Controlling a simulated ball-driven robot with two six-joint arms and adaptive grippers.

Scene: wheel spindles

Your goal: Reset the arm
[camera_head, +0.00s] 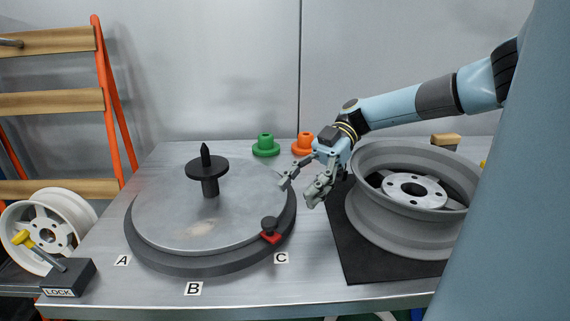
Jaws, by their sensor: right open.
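My right gripper (299,191) is open and empty. It hangs above the table between the round turntable and the grey wheel, its fingers pointing down and to the left. My right arm comes in from the upper right. The turntable (165,225) carries an upright dark spindle (207,170) with a wide collar. The grey wheel (378,228) lies flat on a black mat (345,265) to the right of the gripper. My left gripper is not in view.
A green flanged cone (266,146) and an orange one (303,144) stand at the back. A red-based knob (270,233) sits at the turntable's rim near label C. A LOCK block (68,278) with a yellow-ended lever is front left.

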